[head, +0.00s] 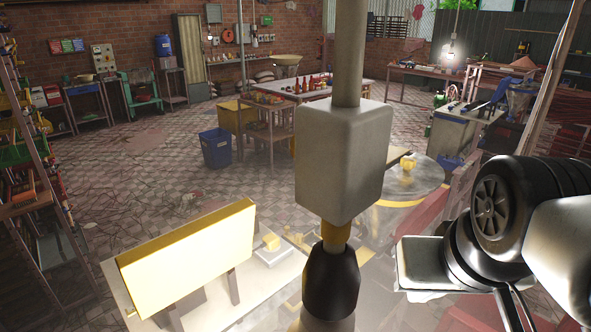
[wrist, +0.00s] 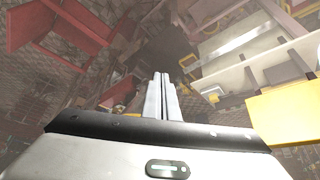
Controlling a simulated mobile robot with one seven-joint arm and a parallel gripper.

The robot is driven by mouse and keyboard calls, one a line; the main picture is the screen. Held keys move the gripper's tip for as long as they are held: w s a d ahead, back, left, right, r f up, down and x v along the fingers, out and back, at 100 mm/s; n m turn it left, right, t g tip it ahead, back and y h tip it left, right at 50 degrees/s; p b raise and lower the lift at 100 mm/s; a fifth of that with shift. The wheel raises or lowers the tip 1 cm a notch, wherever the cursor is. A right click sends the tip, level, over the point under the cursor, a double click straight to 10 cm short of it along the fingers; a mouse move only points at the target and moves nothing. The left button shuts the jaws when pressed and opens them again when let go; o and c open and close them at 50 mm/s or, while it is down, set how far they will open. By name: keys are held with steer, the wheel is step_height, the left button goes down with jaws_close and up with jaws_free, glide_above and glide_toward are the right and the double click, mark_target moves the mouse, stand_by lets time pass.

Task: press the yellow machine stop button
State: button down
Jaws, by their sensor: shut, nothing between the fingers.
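A small yellow knob (head: 271,242) sits on a grey box on the pale machine table in the head view; it may be the stop button, but no label is readable. Another small yellow part (head: 407,163) stands on a round metal plate behind the column. My gripper (wrist: 160,82) is shut and empty in the wrist view, its two fingers together. In the head view my arm is at the right, apart from and to the right of the knob. I cannot identify the button surely in the wrist view.
A long yellow box (head: 190,258) stands raised on legs on the pale machine table (head: 115,285). A grey block on a vertical post (head: 340,155) stands centrally. The yellow box also shows in the wrist view (wrist: 287,115).

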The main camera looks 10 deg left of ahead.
steer(key=w+a+r+n+y+p, duration=0.1)
steer(key=w+a+r, duration=0.2)
steer(key=w+a, duration=0.75)
steer(key=w+a+r+n+y, duration=0.15)
steer(key=w+a, duration=0.55)
steer(key=w, duration=0.7)
steer(key=w+a+f+y, duration=0.1)
steer(key=w+a+f, duration=0.3)
steer(key=w+a, duration=0.2)
steer(key=w+a+f+y+p, duration=0.1)
steer(key=w+a+f, duration=0.3)
steer(key=a, duration=0.6)
steer(key=w+a+f+y, duration=0.3)
steer(key=w+a+f, duration=0.1)
steer(key=w+a, duration=0.3)
steer(key=shift+w+a+f, duration=0.35)
steer(key=shift+w+a, duration=0.05)
steer(key=shift+a, duration=0.45)
steer(key=shift+f+m, duration=0.15)
steer(key=shift+m, duration=0.1)
step_height(320, 180, down, 7)
steer(key=shift+f+b, duration=0.1)
steer(key=shift+b, duration=1.15)
steer(key=shift+f+b, duration=0.55)
steer(key=shift+f, duration=0.1)
